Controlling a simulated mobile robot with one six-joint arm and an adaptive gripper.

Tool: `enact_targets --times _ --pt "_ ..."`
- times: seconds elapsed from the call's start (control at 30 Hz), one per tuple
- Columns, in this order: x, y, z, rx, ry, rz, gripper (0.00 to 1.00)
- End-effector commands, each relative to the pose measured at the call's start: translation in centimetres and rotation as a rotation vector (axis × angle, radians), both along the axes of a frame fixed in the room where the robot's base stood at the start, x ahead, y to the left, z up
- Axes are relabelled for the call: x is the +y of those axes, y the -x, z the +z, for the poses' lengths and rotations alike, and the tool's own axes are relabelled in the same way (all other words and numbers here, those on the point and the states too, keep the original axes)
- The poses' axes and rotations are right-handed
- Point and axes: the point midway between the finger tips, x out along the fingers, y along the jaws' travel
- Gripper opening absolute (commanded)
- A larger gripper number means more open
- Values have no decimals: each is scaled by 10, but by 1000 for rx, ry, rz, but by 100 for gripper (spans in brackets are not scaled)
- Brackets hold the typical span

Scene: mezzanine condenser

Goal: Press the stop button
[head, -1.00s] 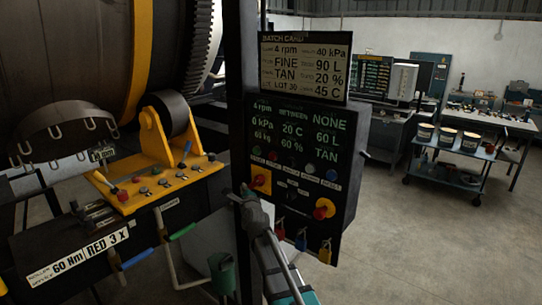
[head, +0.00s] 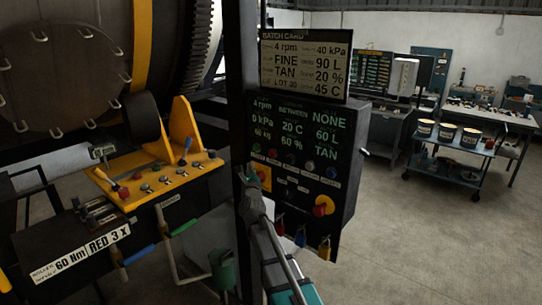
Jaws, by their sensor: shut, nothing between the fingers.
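The dark control panel (head: 300,195) stands in the middle of the head view. Its button row holds a green button (head: 256,148), a red button (head: 272,153), a black, a grey and a blue one; their labels are too small to read. Below the row, at the left, is a yellow plate (head: 265,174); my gripper hides part of it and its red button. Another red knob on yellow (head: 323,206) sits at lower right. My gripper (head: 246,172) is shut and empty at the panel's left edge, below the green button. I cannot tell whether it touches anything.
A black post (head: 238,80) rises left of the panel. A large drum (head: 60,75) and a yellow lever bracket (head: 165,180) stand further left. Padlocks (head: 300,237) hang under the panel. A cart (head: 450,165) with pots stands at right; the floor between is clear.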

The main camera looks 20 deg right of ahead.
Motion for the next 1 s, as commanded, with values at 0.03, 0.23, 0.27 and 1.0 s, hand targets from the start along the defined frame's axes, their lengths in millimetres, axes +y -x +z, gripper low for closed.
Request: enact_targets --times 0.03,0.23,0.27,1.0 --pt "-1 -1 0 0 0 0 0" --pt "-8 -6 0 0 1 -1 0" --pt "-9 -7 0 0 2 -1 0" --pt "-64 -48 0 0 1 0 0"
